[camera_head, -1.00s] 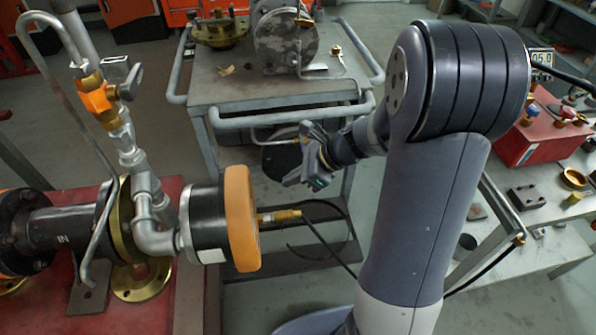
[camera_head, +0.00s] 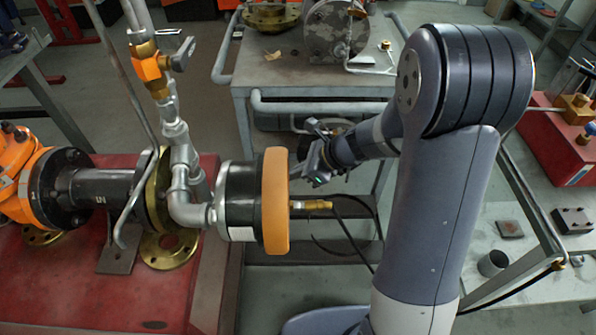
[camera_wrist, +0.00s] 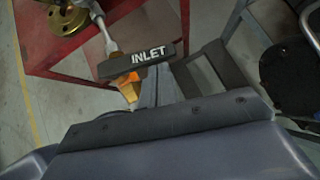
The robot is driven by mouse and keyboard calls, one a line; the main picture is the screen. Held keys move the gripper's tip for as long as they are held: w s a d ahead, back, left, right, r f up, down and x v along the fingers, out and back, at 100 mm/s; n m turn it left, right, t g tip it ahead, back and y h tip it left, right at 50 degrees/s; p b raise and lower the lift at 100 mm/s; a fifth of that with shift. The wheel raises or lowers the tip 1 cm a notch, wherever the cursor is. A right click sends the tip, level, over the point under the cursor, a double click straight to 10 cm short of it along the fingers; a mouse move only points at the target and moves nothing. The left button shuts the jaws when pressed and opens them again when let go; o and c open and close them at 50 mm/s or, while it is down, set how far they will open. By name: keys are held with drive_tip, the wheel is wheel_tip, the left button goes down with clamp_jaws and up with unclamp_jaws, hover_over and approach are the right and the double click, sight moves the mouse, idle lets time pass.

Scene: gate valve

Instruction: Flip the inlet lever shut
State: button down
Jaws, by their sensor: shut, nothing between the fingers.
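The inlet lever is a dark bar marked INLET (camera_wrist: 142,61) in the wrist view, lying across a thin pipe above an orange valve body (camera_wrist: 127,89). In the head view the lever (camera_head: 184,53) is a small grey handle at the right of the orange valve (camera_head: 150,73) on the upright pipe. My gripper (camera_head: 306,172) is shut and empty, right of the orange-rimmed black cylinder and lower than the lever. It is well apart from the lever. In the wrist view the gripper's dark body fills the bottom, and its fingertips are hard to make out.
The black cylinder with an orange rim (camera_head: 275,200) stands between my gripper and the valve pipe. A brass fitting (camera_head: 312,205) sticks out on its right. A grey cart (camera_head: 300,84) stands behind. A red bench (camera_head: 70,285) carries the pipework.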

drive_tip(key=a+n+g+p, duration=0.1)
drive_tip(key=w+n+g+p, duration=0.1)
drive_tip(key=n, duration=0.1)
drive_tip(key=shift+w+a+g+p, duration=0.2)
drive_tip(key=shift+a+g+p, duration=0.1)
drive_tip(key=shift+a+p, duration=0.05)
idle(0.3)
drive_tip(key=d+r, duration=0.3)
drive_tip(key=d, duration=0.3)
drive_tip(key=s+d+r+p, duration=0.1)
drive_tip(key=d+r, duration=0.3)
drive_tip(key=d, duration=0.2)
drive_tip(key=shift+s, duration=0.25)
